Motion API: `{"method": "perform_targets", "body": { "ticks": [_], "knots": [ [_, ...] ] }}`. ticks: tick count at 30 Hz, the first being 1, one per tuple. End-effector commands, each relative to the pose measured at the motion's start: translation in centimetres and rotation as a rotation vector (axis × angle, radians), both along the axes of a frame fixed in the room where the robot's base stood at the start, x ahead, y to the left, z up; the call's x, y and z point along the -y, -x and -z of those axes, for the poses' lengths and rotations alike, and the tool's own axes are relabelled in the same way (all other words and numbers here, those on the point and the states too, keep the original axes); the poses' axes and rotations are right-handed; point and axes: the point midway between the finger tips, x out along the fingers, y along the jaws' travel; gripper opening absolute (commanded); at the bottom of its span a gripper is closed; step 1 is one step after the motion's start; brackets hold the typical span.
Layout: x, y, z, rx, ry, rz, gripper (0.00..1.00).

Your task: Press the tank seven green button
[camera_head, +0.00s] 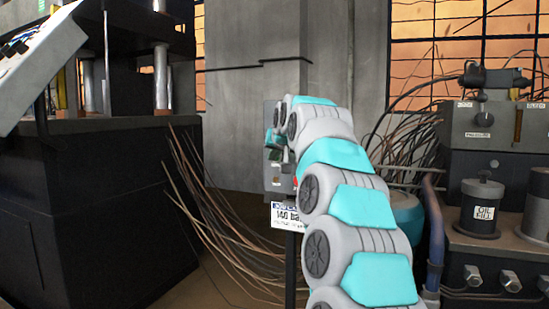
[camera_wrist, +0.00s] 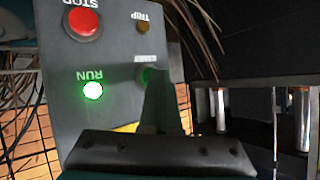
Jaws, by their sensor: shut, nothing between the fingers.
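A grey control box (camera_wrist: 115,55) fills the upper left of the wrist view, with its lettering upside down. A dark green button (camera_wrist: 147,75) sits on its face; its label is too blurred to read surely. My gripper (camera_wrist: 157,78) is shut and empty, its tip in front of this button and hiding part of it. I cannot tell whether they touch. I see no tank number.
The box also carries a bright green RUN light (camera_wrist: 93,91), a red STOP button (camera_wrist: 83,21) and a TRIP lamp (camera_wrist: 143,27). Loose cables (camera_head: 215,215) hang left of the box. A dark press (camera_head: 95,200) stands left; hydraulic equipment (camera_head: 490,140) stands right.

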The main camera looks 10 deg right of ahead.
Motion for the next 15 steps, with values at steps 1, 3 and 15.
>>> {"method": "perform_targets", "body": {
  "ticks": [1, 3, 15],
  "knots": [
    [0.1, 0.0, 0.0, 0.001, 0.001, 0.001, 0.0],
    [0.1, 0.0, 0.0, 0.001, 0.001, 0.001, 0.0],
    [-0.7, 1.1, 0.3, -0.001, 0.0, 0.001, 0.0]
  ]
}}
